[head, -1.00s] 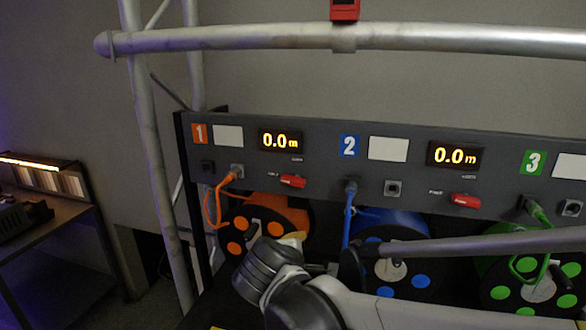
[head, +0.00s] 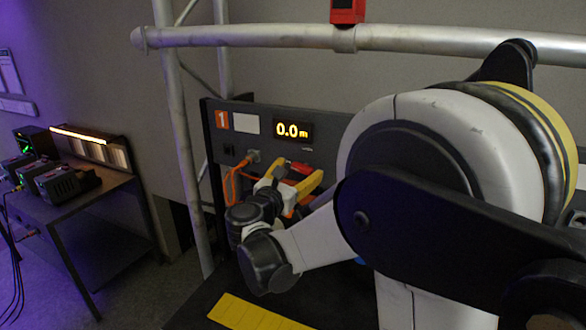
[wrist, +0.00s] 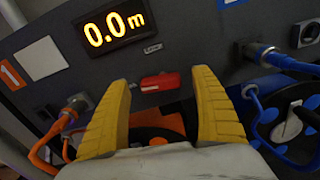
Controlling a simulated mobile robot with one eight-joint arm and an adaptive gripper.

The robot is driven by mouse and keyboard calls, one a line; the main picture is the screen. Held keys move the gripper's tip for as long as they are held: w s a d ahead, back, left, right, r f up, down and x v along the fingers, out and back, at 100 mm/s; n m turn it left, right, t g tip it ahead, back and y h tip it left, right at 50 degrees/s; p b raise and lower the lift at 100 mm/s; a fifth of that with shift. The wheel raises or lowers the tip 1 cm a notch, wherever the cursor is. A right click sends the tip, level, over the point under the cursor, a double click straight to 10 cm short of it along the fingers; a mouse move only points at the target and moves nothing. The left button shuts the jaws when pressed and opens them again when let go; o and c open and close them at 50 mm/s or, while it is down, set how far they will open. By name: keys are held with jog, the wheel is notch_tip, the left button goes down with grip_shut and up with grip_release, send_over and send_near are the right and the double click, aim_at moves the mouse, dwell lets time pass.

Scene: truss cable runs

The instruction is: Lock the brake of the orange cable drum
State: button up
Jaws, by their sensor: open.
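The orange cable drum (wrist: 172,123) sits below panel section 1. In the wrist view it is partly hidden by my fingers and wrist, and in the head view my arm covers most of it. A small red lever (wrist: 160,82), lying roughly level, is on the panel under the 0.0 m display; it also shows in the head view (head: 301,168). My gripper (wrist: 162,87) is open with yellow fingers, one on each side of the lever in the picture. It is empty. I cannot tell the gap between the fingertips and the panel. In the head view my gripper (head: 290,180) is at the panel.
An orange cable (head: 230,187) is plugged into the panel left of my gripper. In the wrist view a blue cable (wrist: 288,62) and blue drum (wrist: 295,125) are at the right. A truss tube (head: 260,35) runs above the panel. A bench (head: 100,190) stands far left.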

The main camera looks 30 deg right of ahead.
jog(key=shift+x, duration=1.2)
jog(key=c, duration=1.2)
